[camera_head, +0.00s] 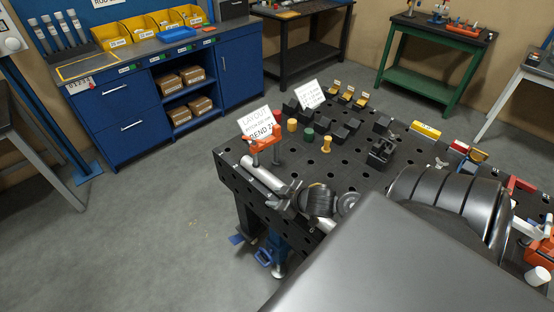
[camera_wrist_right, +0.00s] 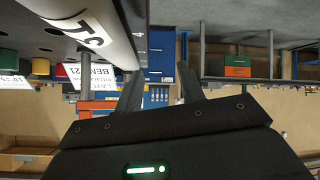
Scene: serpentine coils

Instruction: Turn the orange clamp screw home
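An orange clamp (camera_head: 264,142) stands near the table's left corner on grey posts, beside a white layout card (camera_head: 256,122). I cannot make out its screw clearly. A light grey tube (camera_head: 262,174) lies along the table's left edge, in front of the clamp. My right gripper (camera_head: 279,196) is at that edge, close to the tube and short of the clamp. The wrist view shows its two fingers (camera_wrist_right: 160,88) apart with nothing between them; the pale tube (camera_wrist_right: 85,22) passes at upper left. Orange shows below the card there (camera_wrist_right: 97,106). My left gripper is not in view.
The black perforated table (camera_head: 300,168) carries several black blocks (camera_head: 341,132), a yellow peg (camera_head: 326,145) and a dark fixture (camera_head: 381,151). Red clamps (camera_head: 521,187) sit at the right. My grey arm link covers the front. Open floor (camera_head: 150,220) lies left.

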